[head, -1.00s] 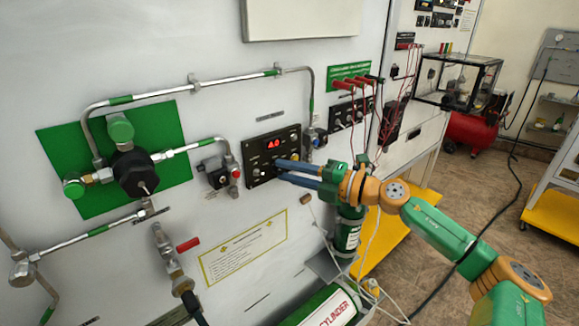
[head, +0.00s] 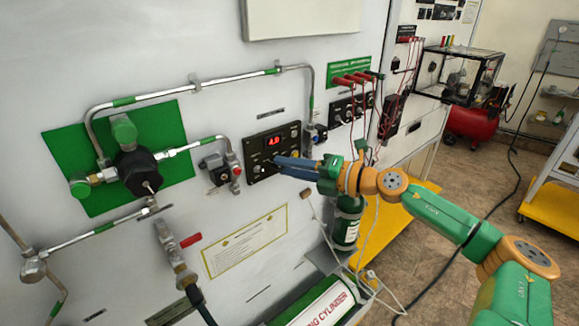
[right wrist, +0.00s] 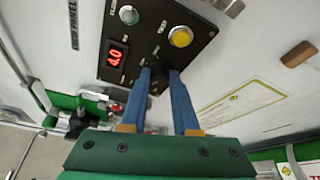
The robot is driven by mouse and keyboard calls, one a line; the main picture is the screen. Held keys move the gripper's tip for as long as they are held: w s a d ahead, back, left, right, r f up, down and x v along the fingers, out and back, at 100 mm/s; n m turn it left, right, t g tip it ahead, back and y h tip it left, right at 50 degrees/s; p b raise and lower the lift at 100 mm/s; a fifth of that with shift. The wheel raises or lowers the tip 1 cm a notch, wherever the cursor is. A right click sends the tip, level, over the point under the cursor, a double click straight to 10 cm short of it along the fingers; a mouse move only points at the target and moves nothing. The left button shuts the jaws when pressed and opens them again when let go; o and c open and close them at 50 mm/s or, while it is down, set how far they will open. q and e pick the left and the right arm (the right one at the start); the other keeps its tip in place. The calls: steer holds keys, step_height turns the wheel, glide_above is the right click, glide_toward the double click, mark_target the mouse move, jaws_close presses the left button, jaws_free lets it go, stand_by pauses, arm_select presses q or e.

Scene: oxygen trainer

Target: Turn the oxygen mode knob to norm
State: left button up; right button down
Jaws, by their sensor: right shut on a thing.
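The black control panel (head: 255,151) is on the pale wall, with a lit red display (head: 274,141) reading about 4.0. My right gripper (head: 279,164) reaches it from the right, its blue fingers hiding the panel's lower right part. In the right wrist view, the fingers (right wrist: 161,76) are closed around a dark knob (right wrist: 158,82) at the panel's edge, taken as the mode knob. Its pointer and labels are too small to read. A yellow button (right wrist: 180,37) and a pale round knob (right wrist: 128,15) sit on the same panel, clear of the fingers. My left gripper is out of view.
Left of the panel are a small valve box with a red knob (head: 236,170), metal pipes (head: 185,86) and a green plate (head: 70,153). Red jacks with cables (head: 352,78) are to the upper right. A green cylinder (head: 345,226) stands below my right arm.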

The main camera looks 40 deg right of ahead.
steer(key=c, duration=0.7)
jaws_free()
steer(key=shift+w, duration=0.1)
steer(key=shift+o, duration=0.2)
steer(key=shift+s+d+f, duration=0.1)
steer(key=shift+s+d, duration=0.05)
steer(key=shift+s, duration=0.25)
steer(key=shift+s+d+b, duration=0.3)
steer(key=shift+s+d, duration=0.05)
steer(key=shift+s, duration=0.25)
steer(key=v, duration=0.3)
steer(key=p+v, duration=0.1)
steer(key=v, duration=0.1)
steer(key=shift+r, duration=0.25)
steer(key=shift+w, duration=0.1)
